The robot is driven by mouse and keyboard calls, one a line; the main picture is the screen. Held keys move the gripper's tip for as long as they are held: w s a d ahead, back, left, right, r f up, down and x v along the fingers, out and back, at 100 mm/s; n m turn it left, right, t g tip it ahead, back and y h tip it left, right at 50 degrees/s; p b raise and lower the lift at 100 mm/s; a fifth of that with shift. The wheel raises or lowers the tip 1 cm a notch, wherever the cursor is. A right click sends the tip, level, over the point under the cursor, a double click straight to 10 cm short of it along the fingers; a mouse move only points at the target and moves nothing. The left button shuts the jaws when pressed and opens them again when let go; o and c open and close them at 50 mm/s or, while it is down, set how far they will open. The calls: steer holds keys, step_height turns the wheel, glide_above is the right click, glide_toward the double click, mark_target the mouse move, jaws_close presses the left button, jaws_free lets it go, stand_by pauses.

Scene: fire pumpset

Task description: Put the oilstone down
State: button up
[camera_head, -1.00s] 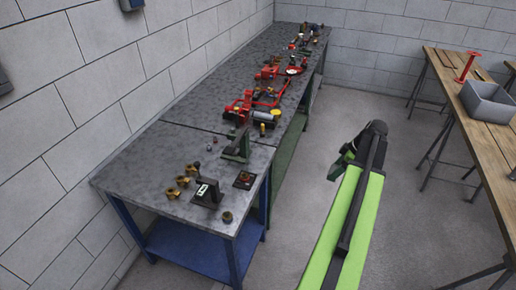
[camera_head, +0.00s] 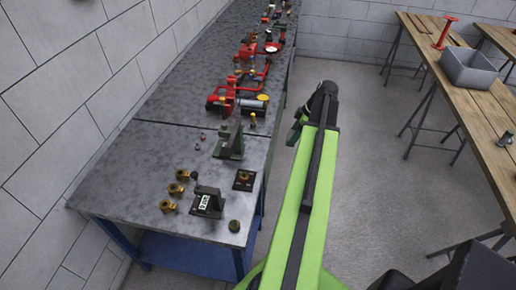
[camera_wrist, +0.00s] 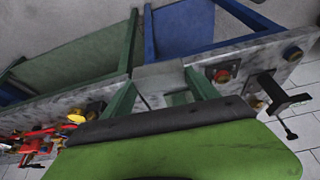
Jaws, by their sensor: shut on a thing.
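My gripper (camera_head: 298,125) is at the far end of my green arm in the head view, over the floor just right of the long grey bench (camera_head: 115,185). Its dark end points toward the bench's right edge and looks apart from the bench top. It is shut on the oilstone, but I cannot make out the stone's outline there. In the wrist view a broad green body with a dark strip along its edge fills the lower middle.
The near bench end holds brass fittings (camera_head: 168,206), a dark block with a white label (camera_head: 207,203), a square plate (camera_head: 244,180) and a green-black stand (camera_head: 229,142). Red pump parts (camera_head: 219,103) stand farther back. A wooden table with a grey bin (camera_head: 470,68) is right. Bare bench lies left.

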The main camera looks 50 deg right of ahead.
steer(key=shift+n, duration=0.4)
steer(key=w+a+f+b, duration=0.1)
steer(key=w+f+b, duration=0.1)
steer(key=w, duration=0.2)
steer(key=w+a+f+b, duration=0.2)
steer(key=w, duration=0.2)
steer(key=w+a+f+b, duration=0.1)
steer(key=w+f+b, duration=0.1)
steer(key=w, duration=0.3)
steer(key=shift+w+a+f+b, duration=0.1)
steer(key=shift+a+b, duration=0.1)
steer(key=shift+b, duration=0.2)
steer(key=shift+w+a, duration=0.15)
steer(key=shift+w, duration=0.15)
step_height(320, 180, down, 4)
steer(key=b, duration=0.4)
steer(key=shift+f, duration=0.2)
steer(key=shift+r, duration=0.25)
steer(key=shift+f, duration=0.15)
steer(key=o, duration=1.2)
